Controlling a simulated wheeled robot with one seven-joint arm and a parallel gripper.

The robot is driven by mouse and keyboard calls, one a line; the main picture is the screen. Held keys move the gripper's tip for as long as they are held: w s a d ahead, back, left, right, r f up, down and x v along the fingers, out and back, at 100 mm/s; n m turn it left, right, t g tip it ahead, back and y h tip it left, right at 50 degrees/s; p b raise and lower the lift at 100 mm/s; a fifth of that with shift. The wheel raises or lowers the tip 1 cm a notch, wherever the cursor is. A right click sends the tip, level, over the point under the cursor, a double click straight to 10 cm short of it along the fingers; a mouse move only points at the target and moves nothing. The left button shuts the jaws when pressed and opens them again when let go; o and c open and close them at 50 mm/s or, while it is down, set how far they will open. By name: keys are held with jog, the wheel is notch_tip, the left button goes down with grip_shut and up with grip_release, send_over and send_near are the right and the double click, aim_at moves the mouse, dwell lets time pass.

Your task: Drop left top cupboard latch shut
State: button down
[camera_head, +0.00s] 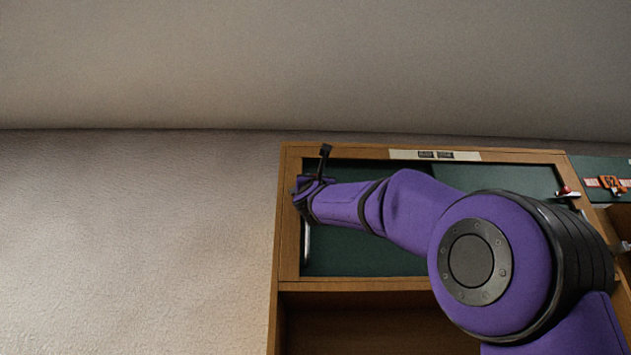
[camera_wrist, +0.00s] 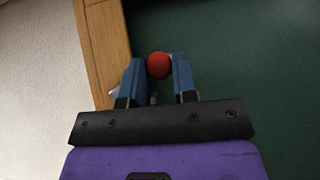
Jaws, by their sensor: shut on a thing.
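The left top cupboard has a dark green door panel (camera_head: 375,258) in a wooden frame (camera_head: 289,230), upper right in the head view. My gripper (camera_wrist: 158,70) is at the panel's left edge, with its blue fingers on either side of a red knob (camera_wrist: 159,65). It is shut on this latch knob. Small pale metal parts (camera_wrist: 153,98) show between and beside the fingers; the rest of the latch is hidden. In the head view my wrist covers the latch, and I cannot tell its angle.
A vertical metal handle (camera_head: 307,243) is just below my wrist. Another latch with a red knob (camera_head: 565,190) is at the frame's right side. An open wooden compartment (camera_head: 350,322) lies below. Bare wall (camera_head: 130,240) is to the left.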

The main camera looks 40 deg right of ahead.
jog(key=shift+f+m+g+h, duration=0.4)
jog(key=shift+m+g+h, duration=0.75)
jog(key=shift+m, duration=0.5)
jog(key=shift+f+m+g+h, duration=0.45)
jog(key=shift+m+g+h, duration=0.4)
jog(key=shift+m+g, duration=0.7)
jog(key=shift+f+m+g+h, duration=0.4)
jog(key=shift+m+g+h, duration=0.65)
jog(key=shift+m, duration=0.75)
jog(key=c, duration=0.9)
grip_release()
jog(key=v, duration=1)
jog(key=shift+s+a+f, duration=0.2)
jog(key=shift+s+a, duration=0.05)
jog(key=shift+a, duration=0.1)
